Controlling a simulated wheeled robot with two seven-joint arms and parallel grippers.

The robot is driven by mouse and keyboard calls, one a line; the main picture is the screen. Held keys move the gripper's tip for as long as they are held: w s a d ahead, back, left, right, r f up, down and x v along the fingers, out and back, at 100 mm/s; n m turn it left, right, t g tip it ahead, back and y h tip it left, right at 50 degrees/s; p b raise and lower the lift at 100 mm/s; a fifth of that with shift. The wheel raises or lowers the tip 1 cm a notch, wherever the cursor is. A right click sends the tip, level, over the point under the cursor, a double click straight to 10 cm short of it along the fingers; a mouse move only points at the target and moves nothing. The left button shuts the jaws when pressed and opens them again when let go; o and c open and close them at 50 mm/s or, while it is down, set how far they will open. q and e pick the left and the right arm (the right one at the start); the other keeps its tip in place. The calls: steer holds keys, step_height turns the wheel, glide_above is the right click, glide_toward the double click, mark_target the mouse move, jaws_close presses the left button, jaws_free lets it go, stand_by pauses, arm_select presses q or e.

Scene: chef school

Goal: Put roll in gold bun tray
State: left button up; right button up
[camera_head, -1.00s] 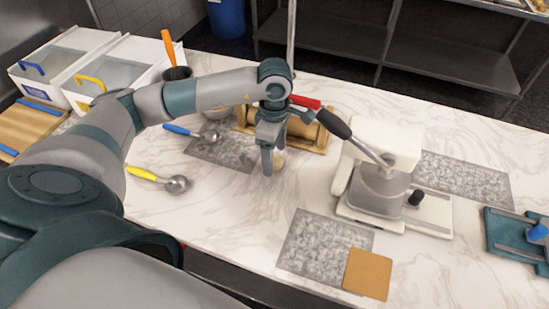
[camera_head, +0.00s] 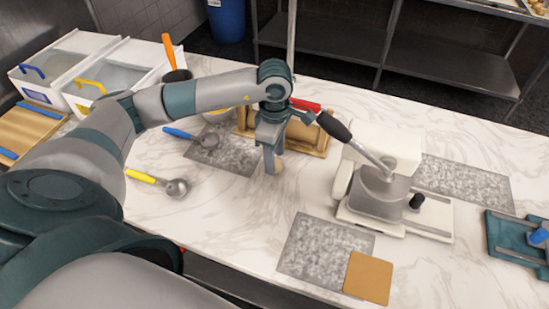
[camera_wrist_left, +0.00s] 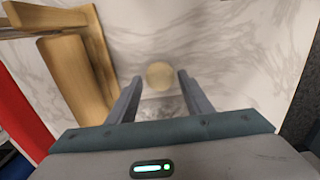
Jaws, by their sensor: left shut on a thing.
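A pale tan roll (camera_wrist_left: 160,75) lies between the two fingers of my left gripper (camera_wrist_left: 160,80) in the left wrist view. In the head view my left gripper (camera_head: 272,168) points down at the marble counter, and the roll (camera_head: 279,168) shows partly behind its fingers. My left gripper is shut on the roll, low over the counter. A tray with golden pieces (camera_head: 537,7) is cut off at the top right; I cannot tell whether it is the gold bun tray. My right gripper is not in view.
A wooden rack (camera_head: 317,150) stands just behind my left gripper. A white press (camera_head: 352,210) with a black-handled lever stands to its right. Ladles, including a yellow-handled one (camera_head: 143,176), lie to the left. A brown square board (camera_head: 368,277) lies at the front.

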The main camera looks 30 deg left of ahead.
arm_select(q)
step_height(320, 180, up, 8)
steer(key=b, duration=0.2)
steer(key=shift+b, duration=0.4)
steer(key=shift+r, duration=0.75)
